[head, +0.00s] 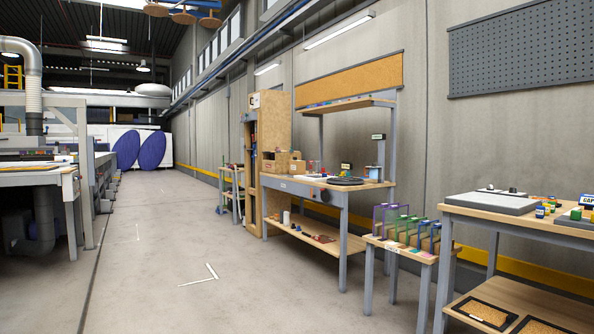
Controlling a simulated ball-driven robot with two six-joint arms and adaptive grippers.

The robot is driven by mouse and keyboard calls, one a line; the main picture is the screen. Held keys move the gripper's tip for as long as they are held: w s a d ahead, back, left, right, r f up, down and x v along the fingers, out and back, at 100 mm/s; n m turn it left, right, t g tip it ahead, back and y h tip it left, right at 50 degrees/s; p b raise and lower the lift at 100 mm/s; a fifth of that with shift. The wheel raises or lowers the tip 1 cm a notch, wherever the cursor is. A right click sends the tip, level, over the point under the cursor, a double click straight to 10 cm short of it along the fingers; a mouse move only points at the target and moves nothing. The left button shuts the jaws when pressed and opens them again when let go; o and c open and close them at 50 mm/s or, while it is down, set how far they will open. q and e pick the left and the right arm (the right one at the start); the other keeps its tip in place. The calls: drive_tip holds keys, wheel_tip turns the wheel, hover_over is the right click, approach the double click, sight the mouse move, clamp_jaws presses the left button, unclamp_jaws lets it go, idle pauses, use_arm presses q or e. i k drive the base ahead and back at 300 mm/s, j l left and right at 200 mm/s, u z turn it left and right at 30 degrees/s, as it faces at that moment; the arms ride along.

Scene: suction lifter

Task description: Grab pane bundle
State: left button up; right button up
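Neither of my grippers shows in the head view. I cannot make out a pane bundle for certain. A row of thin upright frames (405,222) in purple, green and blue stands on a small wooden table (421,258) right of centre; I cannot tell whether these are panes. At the top, brown round pads (183,17) hang from a blue frame.
A workbench (322,187) with a lower shelf stands along the right wall, beside a wooden cabinet (273,150). Another bench (520,222) is at the near right. Machines with a table (38,177) line the left. The grey floor (190,240) between is clear.

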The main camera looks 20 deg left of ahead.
sight(296, 167)
drive_tip(key=i+j+u, duration=0.35)
drive_tip(key=i, duration=0.25)
drive_tip(key=i+j+u, duration=0.25)
drive_tip(key=i, duration=0.75)
drive_tip(key=i+u, duration=0.25)
drive_tip(key=i, duration=3.6)
